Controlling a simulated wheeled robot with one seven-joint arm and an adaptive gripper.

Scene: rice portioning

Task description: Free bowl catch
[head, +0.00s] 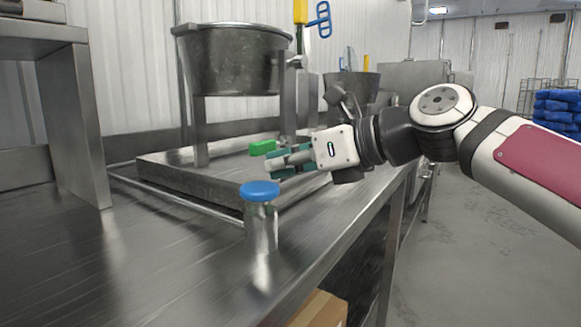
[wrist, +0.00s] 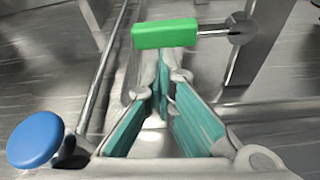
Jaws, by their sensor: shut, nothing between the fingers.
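A large dark metal bowl (head: 235,62) sits upright in a steel stand at upper left of the head view. Below it is a green handle (head: 262,147), which the wrist view shows as a green grip (wrist: 165,34) on a short metal rod. My gripper (head: 272,167) is shut and empty, pointing left just below and beside the green handle. In the wrist view its teal fingers (wrist: 160,72) converge, with the green grip lying across just beyond their tips. I cannot tell whether they touch it.
A steel post with a blue round cap (head: 260,189) stands on the bench in front of my gripper; the cap shows in the wrist view (wrist: 36,140). A raised metal base (head: 165,171) carries the stand. The bench front left is clear. A second bowl (head: 352,86) stands behind.

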